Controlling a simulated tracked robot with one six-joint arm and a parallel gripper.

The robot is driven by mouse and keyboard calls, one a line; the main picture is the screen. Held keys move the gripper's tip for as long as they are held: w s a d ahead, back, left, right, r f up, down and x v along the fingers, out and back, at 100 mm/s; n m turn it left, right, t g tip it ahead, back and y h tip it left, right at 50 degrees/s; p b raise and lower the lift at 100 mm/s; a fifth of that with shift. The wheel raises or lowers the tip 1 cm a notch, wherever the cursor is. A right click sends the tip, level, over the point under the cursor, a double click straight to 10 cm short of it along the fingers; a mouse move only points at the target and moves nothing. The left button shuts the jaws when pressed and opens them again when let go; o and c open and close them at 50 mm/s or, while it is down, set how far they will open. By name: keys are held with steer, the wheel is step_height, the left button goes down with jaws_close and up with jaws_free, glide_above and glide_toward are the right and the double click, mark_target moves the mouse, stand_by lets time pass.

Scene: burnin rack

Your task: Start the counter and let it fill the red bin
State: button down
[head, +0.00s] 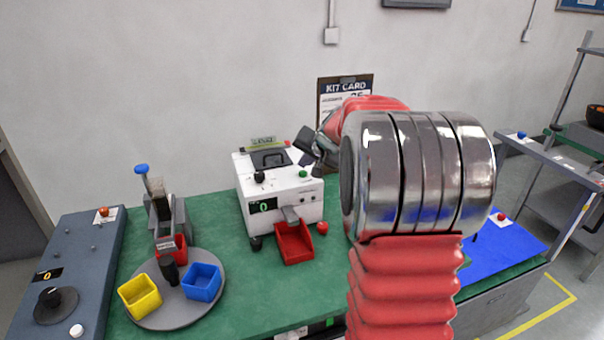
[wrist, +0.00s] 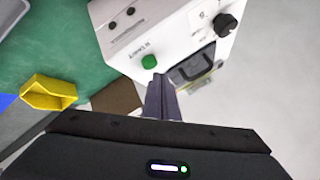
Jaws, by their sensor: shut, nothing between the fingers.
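The counter (head: 282,200) is a white box on the green bench with a black knob and a display reading 0. Its green button (head: 303,174) also shows in the wrist view (wrist: 149,62), beside the START lettering. The red bin (head: 294,243) sits under the chute (head: 291,214) at the counter's front; no items are visible in it. My gripper (head: 315,163) is at the counter's upper right, close to the green button. In the wrist view my shut, empty fingers (wrist: 157,82) point toward the button, with their tips just short of it in the picture; contact cannot be told.
A grey turntable (head: 213,295) with yellow (head: 140,296) and blue (head: 202,282) bins stands at left. A red knob (head: 322,227) is beside the red bin. A blue mat (head: 500,262) lies at right. The wrist view shows a yellow container (wrist: 48,93).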

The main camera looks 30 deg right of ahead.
mark_target(305, 178)
steer(key=shift+f, duration=0.85)
stand_by(1.1)
steer(key=shift+r, duration=0.9)
steer(key=shift+r, duration=0.1)
step_height(305, 178, up, 5)
steer(key=shift+f, duration=0.1)
stand_by(0.5)
steer(key=shift+s, duration=0.1)
stand_by(0.8)
